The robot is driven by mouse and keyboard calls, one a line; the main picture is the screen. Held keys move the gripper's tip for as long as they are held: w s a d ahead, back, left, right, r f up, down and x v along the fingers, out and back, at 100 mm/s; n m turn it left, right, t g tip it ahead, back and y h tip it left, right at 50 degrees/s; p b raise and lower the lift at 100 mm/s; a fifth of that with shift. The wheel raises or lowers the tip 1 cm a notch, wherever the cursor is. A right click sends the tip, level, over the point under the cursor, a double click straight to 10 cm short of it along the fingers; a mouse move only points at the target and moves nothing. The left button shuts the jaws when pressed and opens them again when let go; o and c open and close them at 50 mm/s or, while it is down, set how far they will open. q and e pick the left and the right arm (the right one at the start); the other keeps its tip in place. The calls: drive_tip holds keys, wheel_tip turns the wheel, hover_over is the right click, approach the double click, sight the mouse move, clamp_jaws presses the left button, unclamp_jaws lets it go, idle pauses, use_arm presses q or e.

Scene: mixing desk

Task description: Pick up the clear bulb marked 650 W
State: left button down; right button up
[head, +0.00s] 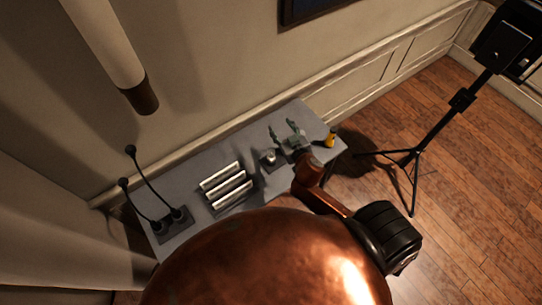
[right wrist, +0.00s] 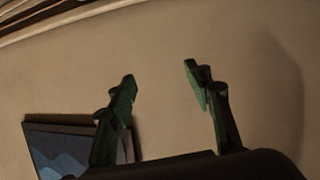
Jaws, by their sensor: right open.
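A small pale, shiny rounded thing (head: 268,157), possibly a clear bulb, sits on a dark base on the grey desk (head: 185,238). No 650 W marking can be read. My right gripper (head: 281,127) is over the desk just beyond and to the right of it, apart from it in the picture. Its green fingers are spread with nothing between them; the right wrist view also shows the open fingers (right wrist: 158,76) against the bare wall. My left gripper is not in view.
A rack with several white bars (head: 226,186) and two gooseneck microphones (head: 146,186) stand left on the desk. A small yellow thing (head: 330,140) is near its right end. A black tripod stand (head: 412,158) is at right. A framed picture (right wrist: 75,150) hangs on the wall.

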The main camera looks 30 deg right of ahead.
drive_tip(key=w+a+r+n+t+y, duration=0.3)
drive_tip(key=w+a+r+n+y, duration=0.15)
drive_tip(key=a+r, duration=0.35)
drive_tip(key=a+n+g+y, duration=0.3)
drive_tip(key=a+n+y, duration=0.2)
drive_tip(key=a+y, duration=0.4)
drive_tip(key=g+h, duration=0.8)
drive_tip(key=g, duration=0.3)
approach(273, 151)
drive_tip(key=shift+n+y, duration=0.25)
drive_tip(key=shift+n, duration=0.1)
drive_tip(key=x, duration=0.5)
drive_tip(key=shift+p, duration=0.3)
drive_tip(key=shift+x, duration=0.8)
drive_tip(key=x, duration=0.6)
drive_tip(key=shift+d+f+p, duration=0.1)
drive_tip(key=shift+d+p, duration=0.2)
drive_tip(key=shift+d, duration=0.05)
